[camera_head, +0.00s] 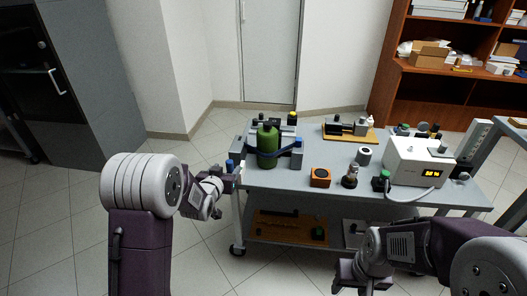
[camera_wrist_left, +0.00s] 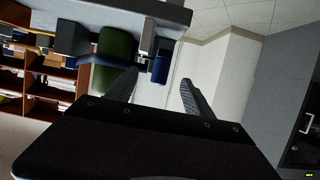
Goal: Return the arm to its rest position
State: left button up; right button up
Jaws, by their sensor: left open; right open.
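My left gripper (camera_head: 228,184) is at the left end of the grey cart (camera_head: 225,181), beside its edge in the head view. In the left wrist view, my left gripper (camera_wrist_left: 158,88) shows two dark fingers spread apart with nothing between them. The wrist picture is turned, with the cart edge across its top. My right arm comes in from the lower right of the head view. My right gripper (camera_head: 345,276) is low in front of the cart, small and partly hidden by its own wrist, and holds nothing that I can see.
On the cart stand a green cylinder (camera_head: 267,147), an orange box (camera_head: 320,177), a white box with a yellow display (camera_head: 418,160) and several small parts. A wooden shelf (camera_head: 390,60) is behind right, a dark cabinet (camera_head: 90,90) left. The floor at left is clear.

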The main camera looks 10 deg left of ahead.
pick_arm(q)
jog(key=v, duration=0.3)
jog(key=shift+s, duration=0.2)
notch_tip(320, 180, up, 5)
jog(key=d+t, duration=0.1)
jog(key=d, duration=0.1)
jog(key=s+f+g, duration=0.5)
jog(key=s, duration=0.4)
jog(key=s+f+g, duration=0.4)
jog(key=s, duration=0.6)
jog(key=s+f+g, duration=0.5)
jog(key=s, duration=0.4)
notch_tip(320, 180, up, 33)
jog(key=p, duration=3.3)
jog(key=shift+d+n+p, duration=0.25)
jog(key=shift+n+p, duration=0.05)
jog(key=shift+p, duration=0.1)
jog(key=shift+r, duration=0.15)
